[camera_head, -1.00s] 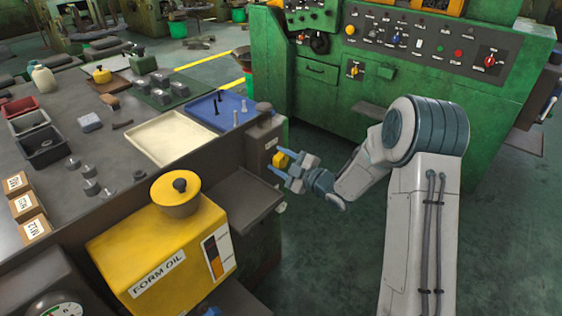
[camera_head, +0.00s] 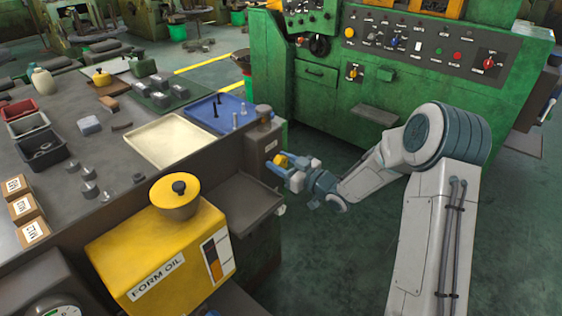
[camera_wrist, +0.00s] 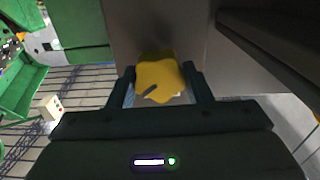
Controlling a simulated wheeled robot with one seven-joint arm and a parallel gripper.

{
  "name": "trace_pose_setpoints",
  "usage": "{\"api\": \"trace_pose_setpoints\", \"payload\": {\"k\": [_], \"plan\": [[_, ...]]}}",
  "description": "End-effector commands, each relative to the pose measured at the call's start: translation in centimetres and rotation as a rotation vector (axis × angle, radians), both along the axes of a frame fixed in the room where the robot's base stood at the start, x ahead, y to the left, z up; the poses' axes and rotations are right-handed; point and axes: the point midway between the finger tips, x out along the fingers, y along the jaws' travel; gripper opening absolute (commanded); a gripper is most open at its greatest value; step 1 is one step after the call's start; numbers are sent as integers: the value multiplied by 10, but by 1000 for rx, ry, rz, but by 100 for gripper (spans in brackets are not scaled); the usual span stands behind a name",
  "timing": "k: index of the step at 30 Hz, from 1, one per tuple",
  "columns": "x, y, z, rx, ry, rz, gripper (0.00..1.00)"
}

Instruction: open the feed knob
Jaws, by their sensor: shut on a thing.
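The feed knob is a yellow lobed knob (camera_head: 281,160) on the side of a grey box (camera_head: 264,138) at the bench's right edge. In the wrist view the knob (camera_wrist: 159,78) sits between my two fingers, with a dark mark on its face pointing to the lower left. My gripper (camera_head: 279,165) reaches it from the right and is shut on it. In the wrist view my gripper (camera_wrist: 163,92) has one finger on each side of the knob. The knob's back is hidden.
A grey shelf (camera_head: 240,205) juts out just below the box. A yellow form oil tank (camera_head: 160,262) stands in front. A blue tray (camera_head: 222,112) and a cream tray (camera_head: 168,139) lie on the bench. A green machine (camera_head: 335,95) stands behind; the floor at right is open.

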Motion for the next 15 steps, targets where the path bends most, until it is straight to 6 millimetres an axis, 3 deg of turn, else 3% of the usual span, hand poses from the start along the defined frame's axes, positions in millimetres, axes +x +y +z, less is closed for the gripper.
{"api": "trace_pose_setpoints", "payload": {"k": [15], "plan": [[2,-2,0,289,373,-1,22]]}}
